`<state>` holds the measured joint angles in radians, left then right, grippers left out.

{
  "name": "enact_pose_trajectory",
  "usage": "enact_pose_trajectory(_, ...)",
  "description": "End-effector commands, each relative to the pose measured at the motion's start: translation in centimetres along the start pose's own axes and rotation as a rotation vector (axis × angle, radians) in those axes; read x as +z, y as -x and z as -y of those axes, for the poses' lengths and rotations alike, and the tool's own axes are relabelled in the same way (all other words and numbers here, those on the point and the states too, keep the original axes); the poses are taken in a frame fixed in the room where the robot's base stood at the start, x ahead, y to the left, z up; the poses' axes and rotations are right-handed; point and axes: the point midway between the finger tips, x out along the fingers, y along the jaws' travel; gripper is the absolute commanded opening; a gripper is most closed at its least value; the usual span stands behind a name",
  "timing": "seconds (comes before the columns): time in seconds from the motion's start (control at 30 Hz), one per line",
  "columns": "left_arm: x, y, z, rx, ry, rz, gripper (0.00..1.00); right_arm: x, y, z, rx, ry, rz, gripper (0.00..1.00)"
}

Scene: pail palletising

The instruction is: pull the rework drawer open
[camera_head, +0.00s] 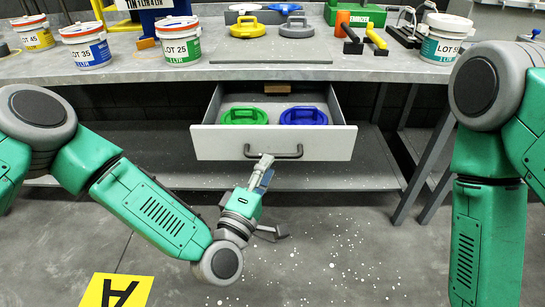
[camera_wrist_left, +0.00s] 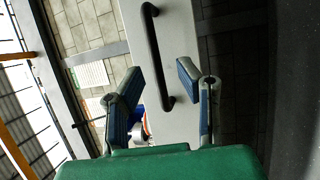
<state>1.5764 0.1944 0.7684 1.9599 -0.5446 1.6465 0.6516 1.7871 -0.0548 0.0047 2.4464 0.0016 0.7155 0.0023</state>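The rework drawer (camera_head: 215,142) stands pulled out under the bench, its inside showing. A green lid (camera_head: 244,116) and a blue lid (camera_head: 303,116) lie in it. Its dark bar handle (camera_head: 285,154) is on the white front; it also shows in the left wrist view (camera_wrist_left: 152,40). My left gripper (camera_head: 264,166) is just in front of the handle's left part. In the left wrist view its fingers (camera_wrist_left: 160,75) are spread, with the handle's end between them in the picture. I cannot tell whether they touch it. My right arm shows at the right; its gripper is out of view.
A lower shelf (camera_head: 340,172) runs behind the drawer. The floor in front is clear, with white specks and a yellow floor mark (camera_head: 115,290).

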Motion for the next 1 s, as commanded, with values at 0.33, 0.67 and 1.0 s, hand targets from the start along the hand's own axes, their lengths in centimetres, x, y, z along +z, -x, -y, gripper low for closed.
enact_pose_trajectory(0.33, -0.4, 6.6, 0.3, -0.004, 0.003, -0.003, 0.31, 0.0, 0.0, 0.0, 0.0, 0.0, 0.0, 0.4)
enact_pose_trajectory(0.67, -0.5, 7.9, 0.2, -0.002, 0.002, -0.004, 0.31, 0.0, 0.0, 0.0, 0.0, 0.0, 0.0, 0.4)
enact_pose_trajectory(1.0, -0.4, 7.8, 0.2, -0.003, 0.001, -0.003, 0.31, -0.2, -0.1, 0.0, 0.0, 0.0, 0.002, 0.4)
